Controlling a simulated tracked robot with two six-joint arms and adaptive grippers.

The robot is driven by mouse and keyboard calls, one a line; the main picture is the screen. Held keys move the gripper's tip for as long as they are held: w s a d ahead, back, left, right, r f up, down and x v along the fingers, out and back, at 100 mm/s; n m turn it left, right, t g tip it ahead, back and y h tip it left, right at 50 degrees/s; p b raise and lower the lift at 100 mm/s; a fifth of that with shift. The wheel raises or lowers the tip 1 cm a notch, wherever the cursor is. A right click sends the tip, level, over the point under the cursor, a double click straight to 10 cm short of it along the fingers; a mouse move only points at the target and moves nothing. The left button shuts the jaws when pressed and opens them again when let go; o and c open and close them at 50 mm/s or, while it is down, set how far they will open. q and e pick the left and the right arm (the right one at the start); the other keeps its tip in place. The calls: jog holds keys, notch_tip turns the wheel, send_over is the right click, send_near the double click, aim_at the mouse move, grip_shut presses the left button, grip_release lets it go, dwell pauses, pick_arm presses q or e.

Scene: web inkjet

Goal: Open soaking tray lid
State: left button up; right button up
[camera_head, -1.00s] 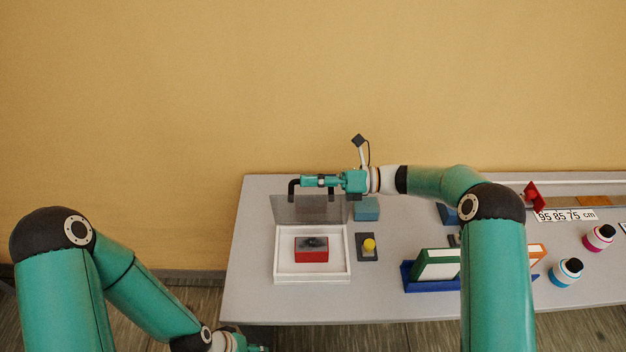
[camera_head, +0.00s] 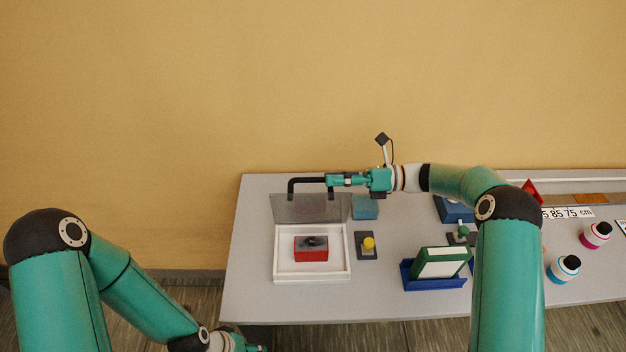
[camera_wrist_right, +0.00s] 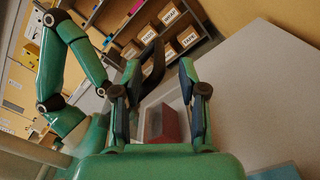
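The soaking tray (camera_head: 283,262) is a white box on the table with a red block (camera_head: 311,254) with a dark top inside. Its grey see-through lid (camera_head: 300,208) stands raised at the back of the tray, with a black bar handle (camera_head: 292,186) on its upper edge. My right gripper (camera_head: 330,180) is at the right end of the handle. In the right wrist view its fingers (camera_wrist_right: 160,72) are spread, with the dark handle (camera_wrist_right: 153,66) showing beyond and between them, not clasped. My left gripper (camera_head: 250,347) is low at the bottom edge, mostly cut off.
Right of the tray are a yellow knob (camera_head: 369,243) on a dark plate and a blue-teal block (camera_head: 365,208). Further right are a green-and-white piece in a blue holder (camera_head: 434,284) and ink bottles (camera_head: 565,269). The table's front left is clear.

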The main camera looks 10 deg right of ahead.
pick_arm(q)
jog(key=shift+d, duration=0.25)
pick_arm(e)
jog(key=d, duration=0.6)
jog(key=shift+s+d+f, duration=0.15)
jog(key=shift+s+f, duration=0.05)
jog(key=shift+s, duration=0.05)
